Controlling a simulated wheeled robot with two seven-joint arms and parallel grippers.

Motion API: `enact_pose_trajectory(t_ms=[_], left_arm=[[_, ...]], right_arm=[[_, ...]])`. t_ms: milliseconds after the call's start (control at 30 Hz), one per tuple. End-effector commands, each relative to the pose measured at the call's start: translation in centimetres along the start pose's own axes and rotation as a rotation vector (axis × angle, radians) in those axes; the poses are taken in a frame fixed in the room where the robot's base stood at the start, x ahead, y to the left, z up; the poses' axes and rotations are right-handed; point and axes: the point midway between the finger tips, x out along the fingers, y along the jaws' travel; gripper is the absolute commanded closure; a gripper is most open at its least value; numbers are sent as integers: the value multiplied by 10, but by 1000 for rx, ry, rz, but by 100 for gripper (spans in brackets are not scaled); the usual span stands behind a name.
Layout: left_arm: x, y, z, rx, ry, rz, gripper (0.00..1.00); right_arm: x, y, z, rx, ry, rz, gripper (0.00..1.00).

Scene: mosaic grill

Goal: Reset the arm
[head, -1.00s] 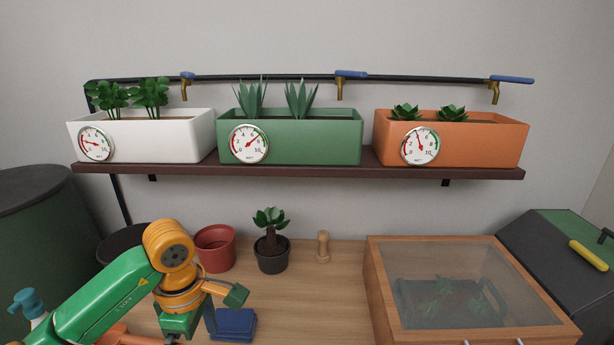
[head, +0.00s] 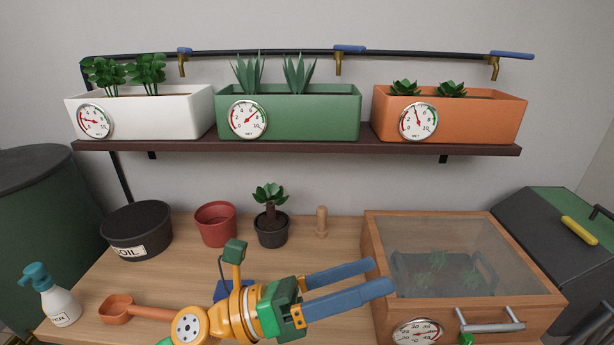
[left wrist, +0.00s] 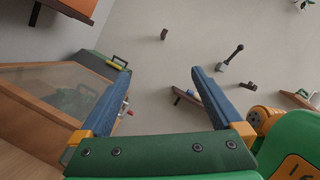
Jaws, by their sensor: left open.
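My left arm comes in from the bottom of the head view. My left gripper (head: 382,278) has two blue fingers that point right, spread apart with nothing between them. They show over the wooden bench and in front of the left side of the glass-topped wooden box (head: 368,262). In the left wrist view my left gripper (left wrist: 160,75) also shows both fingers apart and empty, with the wall beyond. My right gripper is not in view.
A shelf (head: 300,142) above holds three planters with dials. A blue item (head: 228,290) is partly hidden behind my arm.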

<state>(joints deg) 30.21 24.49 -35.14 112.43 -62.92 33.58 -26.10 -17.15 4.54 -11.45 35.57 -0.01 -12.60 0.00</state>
Motion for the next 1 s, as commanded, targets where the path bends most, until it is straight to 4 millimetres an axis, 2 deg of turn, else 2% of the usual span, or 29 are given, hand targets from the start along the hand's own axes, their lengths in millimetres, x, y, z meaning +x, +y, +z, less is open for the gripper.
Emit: enact_pose_trajectory(t_ms=[33,67,100,167,200,267,300,367,400,500,567,700,733,800,1000], left_arm=[[-14,7,36,-222,-281,26,0],[-33,20,57,-374,-466,58,0],[-66,45,74,-573,-697,113,0],[-118,83,74,-837,-986,207,0],[-152,106,61,-996,-1154,277,0],[-197,131,27,-1206,-1372,388,0],[-222,142,1,-1325,-1493,462,0],[-251,149,-39,-1475,-1644,569,0],[-266,149,-64,-1559,-1727,635,0],[-294,140,-122,-1731,-1898,797,0],[-306,130,-153,-1814,-1981,891,0],[-323,98,-215,-1975,-2140,1110,0],[-326,89,-226,1965,2128,-1136,0],[-330,68,-252,1870,2019,-1154,0],[-348,112,-306,1829,1983,-1195,0]], right_arm=[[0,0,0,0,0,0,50],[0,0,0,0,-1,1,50],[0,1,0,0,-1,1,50],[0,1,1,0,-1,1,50],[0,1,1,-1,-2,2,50],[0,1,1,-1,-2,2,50],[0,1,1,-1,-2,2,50],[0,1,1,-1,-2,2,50],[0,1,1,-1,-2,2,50],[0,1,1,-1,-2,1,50],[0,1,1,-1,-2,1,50],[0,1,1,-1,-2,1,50],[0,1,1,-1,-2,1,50],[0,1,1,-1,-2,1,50],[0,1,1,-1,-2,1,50]])
